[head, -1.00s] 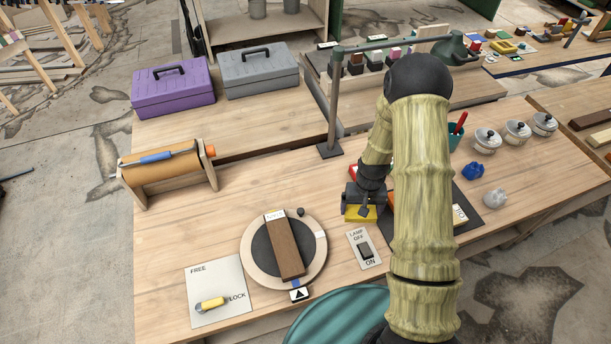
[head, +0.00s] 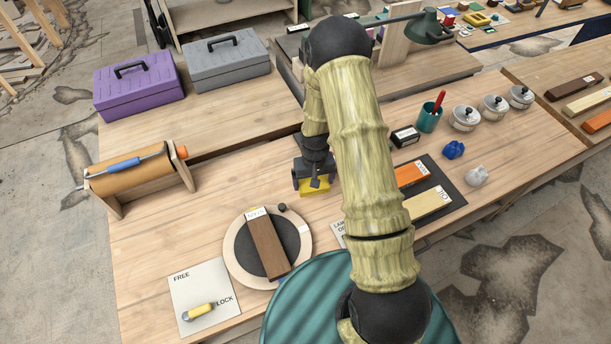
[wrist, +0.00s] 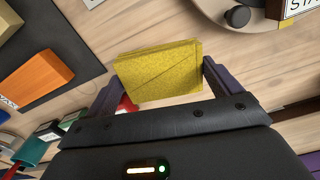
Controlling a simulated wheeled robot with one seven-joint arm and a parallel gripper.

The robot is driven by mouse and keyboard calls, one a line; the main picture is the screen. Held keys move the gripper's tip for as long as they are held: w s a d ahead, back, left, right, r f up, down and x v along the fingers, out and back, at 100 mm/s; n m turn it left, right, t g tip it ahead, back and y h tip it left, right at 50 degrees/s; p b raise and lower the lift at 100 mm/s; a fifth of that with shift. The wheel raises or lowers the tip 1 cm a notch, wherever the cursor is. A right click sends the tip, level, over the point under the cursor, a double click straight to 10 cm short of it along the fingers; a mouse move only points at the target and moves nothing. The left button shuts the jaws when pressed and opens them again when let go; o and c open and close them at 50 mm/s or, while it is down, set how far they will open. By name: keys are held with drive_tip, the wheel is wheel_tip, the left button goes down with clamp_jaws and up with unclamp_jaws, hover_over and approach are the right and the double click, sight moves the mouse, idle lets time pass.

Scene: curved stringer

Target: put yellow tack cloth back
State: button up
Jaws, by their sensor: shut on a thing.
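The yellow tack cloth (head: 315,188) is a folded yellow pad. My gripper (head: 314,180) is shut on it and points down over the workbench (head: 215,180), behind and right of the round turntable. In the wrist view the cloth (wrist: 158,75) is between the two dark fingers of my gripper (wrist: 160,82), with its folded edges showing. It appears held above the wood, but the height is hard to tell. My arm hides part of the bench to the right of the cloth.
The turntable (head: 232,252) carries a brown block (head: 266,248). A dark mat (head: 447,183) holds orange and pale blocks at right.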

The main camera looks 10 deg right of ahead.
drive_tip(key=shift+w+f+b, duration=0.2)
drive_tip(key=shift+w+b, duration=0.15)
drive_tip(key=shift+w, duration=0.1)
drive_tip(key=w+r+n+b, duration=0.2)
drive_tip(key=w+b, duration=0.6)
drive_tip(key=w, duration=0.1)
drive_tip(key=shift+r+b, duration=0.35)
wheel_tip(320, 180, down, 6)
drive_tip(key=shift+a+f+p, duration=0.1)
drive_tip(key=shift+f+p, duration=0.05)
drive_tip(key=shift+p, duration=0.55)
drive_tip(key=shift+f+p, duration=0.4)
drive_tip(key=shift+f, duration=1.5)
